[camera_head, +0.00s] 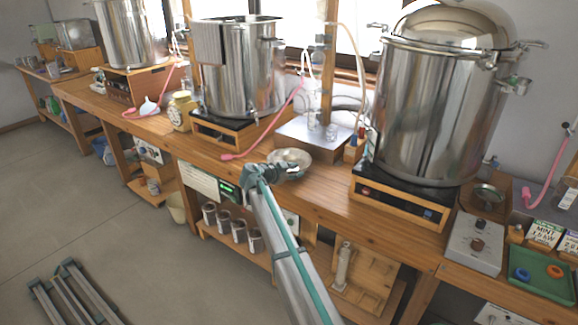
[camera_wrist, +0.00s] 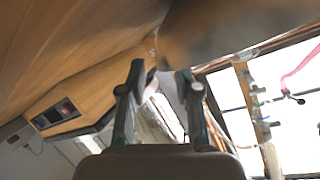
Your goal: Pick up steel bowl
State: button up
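The steel bowl (camera_head: 292,157) is a small, shallow, shiny bowl on the wooden bench, between the two large steel pots in the head view. My gripper (camera_head: 257,173) is at the bowl's near left side, close to its rim. I cannot tell whether it touches the bowl. In the wrist view, the fingers of my gripper (camera_wrist: 161,76) lean towards each other with pale, bright surfaces between and behind them. I cannot tell whether something is held there. The bowl cannot be made out surely in the wrist view.
A large pot (camera_head: 236,70) stands behind left of the bowl, and a lidded pot (camera_head: 430,110) stands to the right. Metal cups (camera_head: 239,231) stand on the lower shelf.

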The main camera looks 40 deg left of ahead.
jog(key=x, duration=0.4)
jog(key=shift+r+p, duration=0.1)
jog(key=shift+p, duration=0.2)
jog(key=shift+s, duration=0.1)
grip_shut()
